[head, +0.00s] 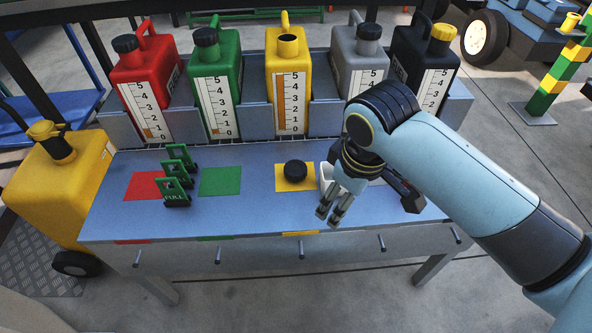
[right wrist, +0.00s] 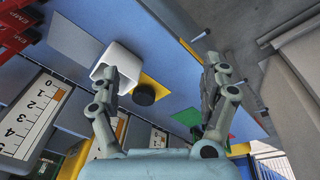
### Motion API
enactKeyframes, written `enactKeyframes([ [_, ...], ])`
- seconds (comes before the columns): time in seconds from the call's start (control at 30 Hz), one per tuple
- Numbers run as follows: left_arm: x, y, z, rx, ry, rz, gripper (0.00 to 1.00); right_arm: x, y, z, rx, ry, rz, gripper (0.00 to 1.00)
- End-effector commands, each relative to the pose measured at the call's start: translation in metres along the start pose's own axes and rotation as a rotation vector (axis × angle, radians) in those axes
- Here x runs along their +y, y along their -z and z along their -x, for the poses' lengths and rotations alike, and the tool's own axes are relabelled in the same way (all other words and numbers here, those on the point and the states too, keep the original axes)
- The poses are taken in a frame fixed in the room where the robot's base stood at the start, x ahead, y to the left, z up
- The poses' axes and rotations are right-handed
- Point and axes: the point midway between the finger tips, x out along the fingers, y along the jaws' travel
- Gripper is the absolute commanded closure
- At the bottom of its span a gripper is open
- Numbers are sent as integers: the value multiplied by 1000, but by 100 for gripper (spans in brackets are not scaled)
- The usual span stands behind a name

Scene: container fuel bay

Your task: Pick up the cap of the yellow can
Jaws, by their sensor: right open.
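The yellow can (head: 301,65) stands in the rack behind the bench, its neck open and its gauge orange nearly to the top. A black cap (head: 295,170) lies on the yellow square (head: 283,186) on the bench in front of it. The cap also shows in the right wrist view (right wrist: 144,94), between and beyond my fingers. My right gripper (head: 331,217) is open and empty, to the right of the cap and nearer the bench's front edge, apart from it. It also shows in the right wrist view (right wrist: 161,66). My left gripper is not in view.
A white container (right wrist: 123,60) stands close beside the cap, partly behind my right gripper in the head view. Green tags (head: 177,178) stand left, between the red square (head: 143,186) and green square (head: 220,182). Red (head: 142,72), green (head: 212,75), grey and black cans flank the yellow can.

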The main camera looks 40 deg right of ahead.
Motion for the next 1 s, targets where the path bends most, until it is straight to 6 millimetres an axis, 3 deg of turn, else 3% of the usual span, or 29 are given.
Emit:
enactKeyframes([
  [0.43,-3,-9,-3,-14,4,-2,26,32,91,-28,-72,51,164,20],
  [0.7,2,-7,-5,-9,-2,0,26,54,154,-29,-118,110,279,20],
  [0.83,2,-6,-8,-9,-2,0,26,58,164,-34,-130,127,305,20],
  [1.0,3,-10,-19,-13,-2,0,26,55,160,-63,-133,130,309,20],
])
